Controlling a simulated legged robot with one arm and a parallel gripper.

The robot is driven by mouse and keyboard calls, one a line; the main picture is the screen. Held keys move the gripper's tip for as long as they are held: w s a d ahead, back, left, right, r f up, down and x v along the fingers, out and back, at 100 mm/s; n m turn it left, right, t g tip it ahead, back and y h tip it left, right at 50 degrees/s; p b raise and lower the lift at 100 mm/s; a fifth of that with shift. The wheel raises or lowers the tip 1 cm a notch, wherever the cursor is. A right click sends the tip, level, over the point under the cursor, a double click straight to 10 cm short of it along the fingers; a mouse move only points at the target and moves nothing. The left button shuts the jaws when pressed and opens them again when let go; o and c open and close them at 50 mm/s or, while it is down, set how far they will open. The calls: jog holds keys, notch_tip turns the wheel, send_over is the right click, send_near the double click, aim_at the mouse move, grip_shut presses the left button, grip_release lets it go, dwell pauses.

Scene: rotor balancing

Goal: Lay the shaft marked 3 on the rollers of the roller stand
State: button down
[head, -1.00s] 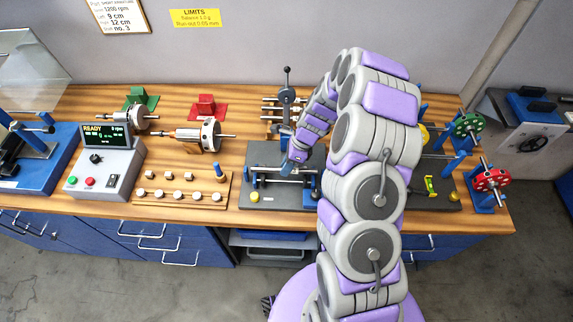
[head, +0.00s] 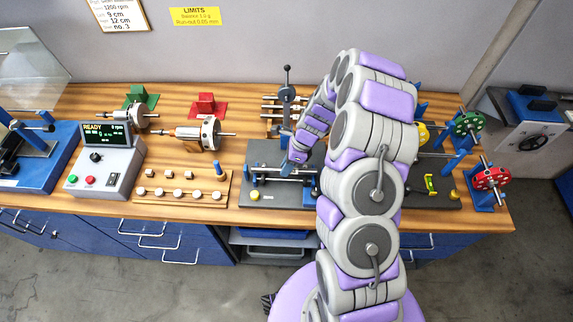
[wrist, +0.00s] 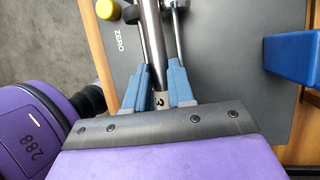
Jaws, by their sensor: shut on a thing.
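My gripper (wrist: 157,72) has its blue fingers shut on a silver shaft (wrist: 152,32) in the wrist view. In the head view my gripper (head: 289,165) is over the roller stand (head: 272,203), a dark plate with blue supports. The plate (wrist: 220,80) lies below the shaft in the wrist view, with the word ZERO on it. Thin rods and dark round parts flank the shaft there. I cannot tell whether the shaft touches the rollers.
A yellow knob (head: 255,195) sits at the plate's front left. To the left are a wooden weight rack (head: 160,207), a grey control box (head: 105,170) and a rotor (head: 205,133). A rack with several rods (head: 275,103) stands behind. My arm hides the stand's right part.

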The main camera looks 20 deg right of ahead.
jog(key=c, duration=0.9)
grip_release()
jog(key=shift+f, duration=0.1)
jog(key=shift+c, duration=0.4)
notch_tip(320, 180, up, 9)
jog(key=p, duration=0.7)
jog(key=shift+f, duration=0.1)
